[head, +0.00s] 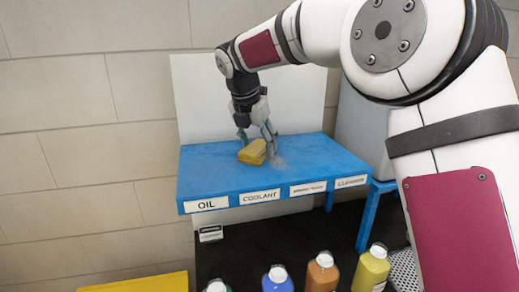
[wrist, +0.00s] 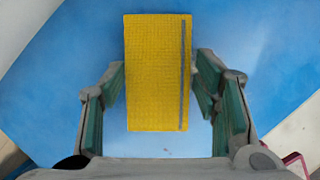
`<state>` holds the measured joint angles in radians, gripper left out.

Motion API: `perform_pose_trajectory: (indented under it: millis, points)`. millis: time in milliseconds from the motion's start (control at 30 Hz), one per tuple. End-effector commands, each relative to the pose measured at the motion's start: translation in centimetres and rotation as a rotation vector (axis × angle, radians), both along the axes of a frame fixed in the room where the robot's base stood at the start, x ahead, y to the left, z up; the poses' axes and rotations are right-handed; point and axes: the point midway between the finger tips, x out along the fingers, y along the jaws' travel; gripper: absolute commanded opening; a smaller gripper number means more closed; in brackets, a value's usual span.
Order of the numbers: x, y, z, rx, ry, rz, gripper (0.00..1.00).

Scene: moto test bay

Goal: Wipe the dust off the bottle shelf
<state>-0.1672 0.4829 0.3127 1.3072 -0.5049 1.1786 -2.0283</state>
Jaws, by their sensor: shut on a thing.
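The bottle shelf (head: 215,165) is a blue slab with label plates along its front edge, among them OIL and COOLANT. My gripper (head: 258,138) is over the middle of the shelf, pointing down, shut on a yellow sponge (head: 253,152). In the wrist view the sponge (wrist: 155,75) is a textured yellow block with a dark stripe along its right side, between the green-padded fingers. The sponge is at the shelf top; contact is hard to tell. A faint pale dust patch (head: 278,161) lies just right of the sponge. The surface under the sponge is hidden.
Several bottles stand in front of and below the shelf, among them a blue one (head: 277,281), an orange one (head: 322,274) and a yellow one (head: 371,270). A white panel (head: 197,95) rises behind the shelf. The shelf top holds no bottles.

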Motion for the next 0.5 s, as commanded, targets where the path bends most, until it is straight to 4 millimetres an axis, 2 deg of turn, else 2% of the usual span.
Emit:
perform_pose_trajectory:
  millis: [233, 500]
  points:
    - [0.5, -0.1, -0.1, 0.0, 0.001, 0.0, 0.34]
    - [0.8, -1.6, 0.1, 0.0, 0.002, -0.002, 0.34]
